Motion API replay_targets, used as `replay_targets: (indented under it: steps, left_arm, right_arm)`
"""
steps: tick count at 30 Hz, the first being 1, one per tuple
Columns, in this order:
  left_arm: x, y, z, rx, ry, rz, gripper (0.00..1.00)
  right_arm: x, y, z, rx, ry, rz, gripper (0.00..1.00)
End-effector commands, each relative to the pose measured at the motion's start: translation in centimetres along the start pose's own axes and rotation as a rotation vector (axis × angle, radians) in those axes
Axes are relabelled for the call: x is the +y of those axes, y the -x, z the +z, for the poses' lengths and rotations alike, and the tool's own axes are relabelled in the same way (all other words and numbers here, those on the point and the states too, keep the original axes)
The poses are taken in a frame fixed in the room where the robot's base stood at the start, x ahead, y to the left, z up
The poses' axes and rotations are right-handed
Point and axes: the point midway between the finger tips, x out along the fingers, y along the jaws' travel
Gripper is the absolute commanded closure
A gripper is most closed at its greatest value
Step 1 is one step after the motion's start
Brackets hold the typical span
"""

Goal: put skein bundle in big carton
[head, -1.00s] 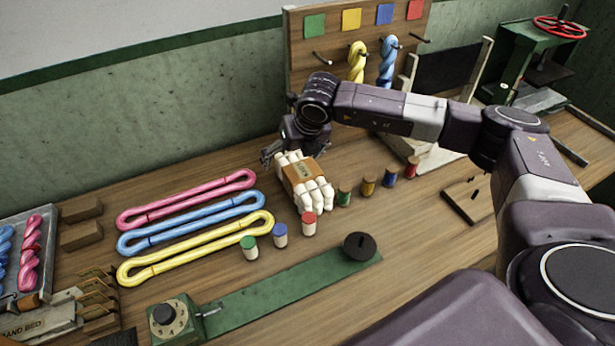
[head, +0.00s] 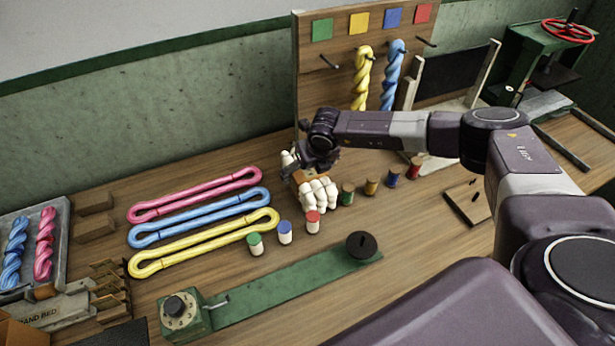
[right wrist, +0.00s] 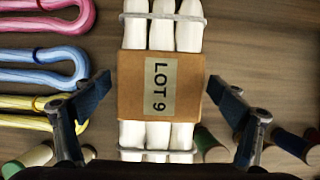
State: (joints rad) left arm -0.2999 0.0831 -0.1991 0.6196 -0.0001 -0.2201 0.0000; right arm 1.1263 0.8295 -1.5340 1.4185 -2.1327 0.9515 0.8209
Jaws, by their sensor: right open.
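The skein bundle (head: 318,193) is a stack of white skeins with a brown wrapper. It lies on the table in the middle of the head view. In the right wrist view the bundle (right wrist: 188,88) shows its "LOT 9" label and grey ties near both ends. My right gripper (head: 310,168) is above the bundle and covers part of it. Its open fingers (right wrist: 160,96) straddle the wrapper, with a gap on each side. A brown carton-like corner (head: 18,335) shows at the lower left edge; I cannot tell whether it is the big carton. My left gripper is not in view.
Pink, blue and yellow skein loops (head: 205,240) lie left of the bundle. Small spools stand in front (head: 285,232) and to the right (head: 371,187). A green bar with a dial (head: 290,290) lies nearer. A peg board (head: 312,85) stands behind.

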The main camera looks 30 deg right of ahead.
Motion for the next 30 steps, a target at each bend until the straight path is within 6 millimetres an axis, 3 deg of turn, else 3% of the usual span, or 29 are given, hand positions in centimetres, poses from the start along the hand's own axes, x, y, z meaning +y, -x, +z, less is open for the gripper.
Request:
replay_targets:
  steps: [4,23,30]
  left_arm:
    - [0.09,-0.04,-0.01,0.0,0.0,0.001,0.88]
    - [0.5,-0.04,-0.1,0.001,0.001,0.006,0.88]
    - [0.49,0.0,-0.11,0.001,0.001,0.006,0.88]
  right_arm:
    - [0.0,-0.02,-0.02,0.0,0.0,0.0,0.11]
    - [-0.04,0.03,0.01,0.0,-0.001,0.0,0.79]
    - [-0.02,0.21,0.29,-0.005,-0.001,0.001,0.8]
